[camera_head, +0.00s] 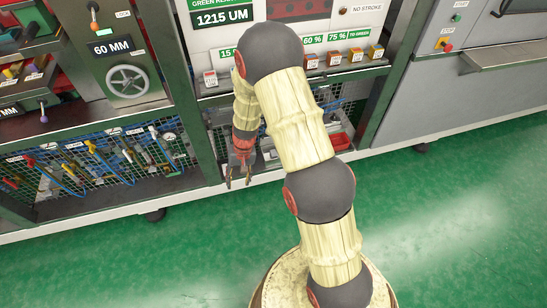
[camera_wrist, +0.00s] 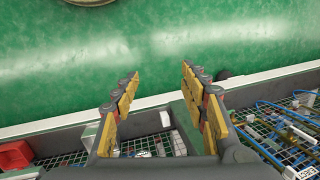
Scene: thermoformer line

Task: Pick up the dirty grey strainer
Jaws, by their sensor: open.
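My gripper (camera_head: 238,181) hangs in front of the lower shelf of the middle machine in the head view, fingers pointing down. In the wrist view my gripper (camera_wrist: 161,73) is open, with nothing between its yellow-padded fingers. Beyond the fingertips there is bare green floor and the white base edge of the machine. I cannot make out the dirty grey strainer for certain in either view. My arm and gripper hide part of the lower shelf, where small grey and white items lie too small to identify.
A red bin (camera_head: 340,141) stands on the lower shelf, and the red bin (camera_wrist: 15,155) also shows in the wrist view. Blue hoses (camera_head: 105,160) hang behind mesh at the left. A grey machine (camera_head: 430,100) stands at the right. The green floor (camera_head: 450,210) in front is clear.

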